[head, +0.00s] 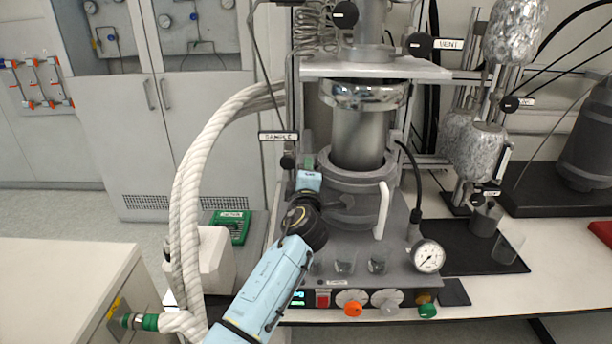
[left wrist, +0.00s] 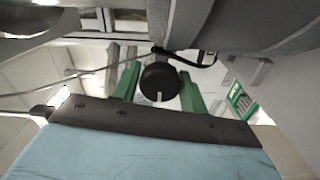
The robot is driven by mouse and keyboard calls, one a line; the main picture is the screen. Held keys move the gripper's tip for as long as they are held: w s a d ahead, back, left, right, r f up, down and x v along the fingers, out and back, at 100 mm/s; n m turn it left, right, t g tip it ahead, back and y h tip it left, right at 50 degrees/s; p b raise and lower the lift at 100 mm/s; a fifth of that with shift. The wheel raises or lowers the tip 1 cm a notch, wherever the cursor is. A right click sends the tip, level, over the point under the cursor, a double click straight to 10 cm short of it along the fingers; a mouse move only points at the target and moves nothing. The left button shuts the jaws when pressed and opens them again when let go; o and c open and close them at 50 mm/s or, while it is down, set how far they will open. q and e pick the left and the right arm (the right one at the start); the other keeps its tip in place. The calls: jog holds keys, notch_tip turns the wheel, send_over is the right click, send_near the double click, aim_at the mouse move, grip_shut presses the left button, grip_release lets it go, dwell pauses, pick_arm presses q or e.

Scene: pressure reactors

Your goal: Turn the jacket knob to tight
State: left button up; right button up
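My left gripper (head: 308,152) is beside the steel reactor vessel (head: 358,138), on its left side. In the left wrist view, its two green fingers (left wrist: 160,88) are spread apart and open. A round black knob (left wrist: 158,83) with a white pointer mark shows between them, with gaps on both sides and no visible contact. In the head view, a black knob (head: 287,162) hangs just left of the fingers, under a label (head: 278,136) that seems to read SAMPLE. I cannot read a JACKET label on any knob. My right gripper is not in view.
Other black knobs sit by the VENT label (head: 420,45), at the top (head: 344,14) and at the right (head: 509,104). A thick white hose (head: 205,150) arches at left. A pressure gauge (head: 428,257) and glass beakers (head: 345,262) stand in front of the vessel.

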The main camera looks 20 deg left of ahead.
pick_arm(q)
jog(key=c, duration=0.5)
jog(key=shift+f+m+b, duration=0.15)
jog(key=shift+m+b, duration=0.75)
jog(key=shift+b, duration=0.25)
jog(key=shift+m+b, duration=0.55)
jog(key=shift+m, duration=0.65)
jog(key=o, duration=1)
jog(key=shift+c, duration=0.2)
